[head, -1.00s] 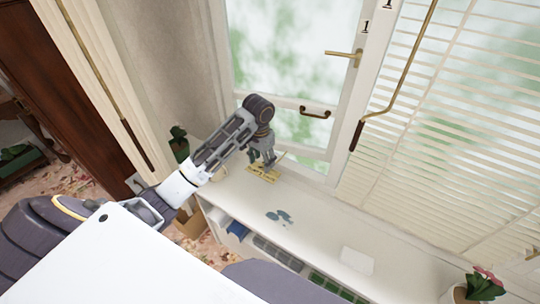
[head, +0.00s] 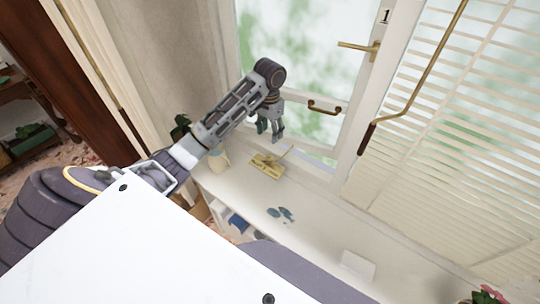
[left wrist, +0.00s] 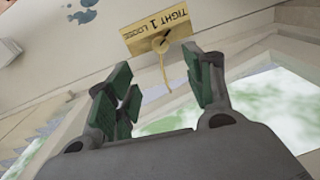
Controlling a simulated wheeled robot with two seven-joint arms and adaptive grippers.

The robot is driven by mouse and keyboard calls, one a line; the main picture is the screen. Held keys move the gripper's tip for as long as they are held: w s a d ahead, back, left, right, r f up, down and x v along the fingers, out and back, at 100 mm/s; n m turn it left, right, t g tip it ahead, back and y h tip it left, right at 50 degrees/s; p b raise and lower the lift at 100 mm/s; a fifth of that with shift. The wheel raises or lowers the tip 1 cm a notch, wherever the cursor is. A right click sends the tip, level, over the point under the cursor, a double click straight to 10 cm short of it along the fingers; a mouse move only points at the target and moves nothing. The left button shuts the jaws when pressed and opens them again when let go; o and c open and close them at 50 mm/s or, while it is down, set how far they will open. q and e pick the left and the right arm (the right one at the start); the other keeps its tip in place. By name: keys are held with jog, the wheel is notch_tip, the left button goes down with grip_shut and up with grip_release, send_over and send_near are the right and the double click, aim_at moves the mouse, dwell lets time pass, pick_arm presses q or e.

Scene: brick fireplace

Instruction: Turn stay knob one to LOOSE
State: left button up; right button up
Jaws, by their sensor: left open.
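Stay knob one is a brass knob with a slim arm (left wrist: 162,46) on a yellow plate (head: 266,167) on the white sill. The plate also shows in the left wrist view (left wrist: 140,38), marked TIGHT, 1 and LOOSE, with the lettering upside down. The arm sticks out from the plate towards the window side, away from the lettering. My left gripper (head: 270,136) is open and empty, above the plate and apart from it. Its green-padded fingers (left wrist: 163,88) show in the left wrist view below the knob's arm. My right gripper is not in view.
The window frame with a brass handle (head: 357,46) and a brown pull (head: 324,107) stands behind my gripper. A hanging rod (head: 412,85) and blinds (head: 460,130) are at right. Blue-grey marks (head: 280,214) and a white block (head: 357,265) are on the sill.

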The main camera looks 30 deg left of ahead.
aim_at(270, 157)
pick_arm(q)
jog(key=shift+f+p, duration=0.55)
jog(key=shift+f, duration=6.35)
jog(key=c, duration=1)
